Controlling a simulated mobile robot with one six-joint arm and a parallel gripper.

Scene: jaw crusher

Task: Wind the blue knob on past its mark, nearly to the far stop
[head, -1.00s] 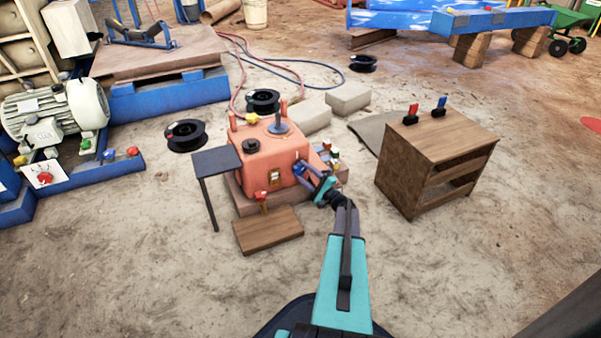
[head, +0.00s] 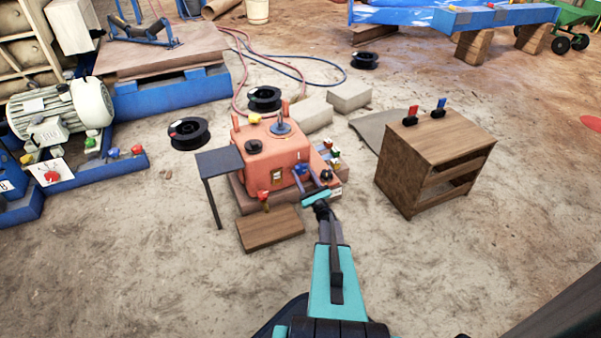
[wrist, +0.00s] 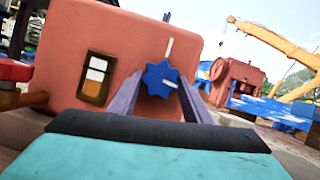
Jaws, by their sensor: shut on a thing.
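The blue knob (wrist: 155,74) is a star-edged dial on the front of a salmon-red housing (head: 262,160). In the wrist view a white mark (wrist: 169,48) stands on the housing above the knob. The knob's short white line (wrist: 170,83) points right and slightly down, away from that mark. My gripper (wrist: 160,90) is shut on the knob, one grey finger at each side. In the head view the knob (head: 302,169) is small and partly covered by my gripper (head: 304,178).
A sight window (wrist: 96,78) is left of the knob. A red-topped knob (head: 263,196) stands by a wooden board (head: 270,229). A black stand (head: 219,162) is left of the housing. Small coloured parts (head: 330,160) are at its right. A wooden cabinet (head: 440,135) stands further right.

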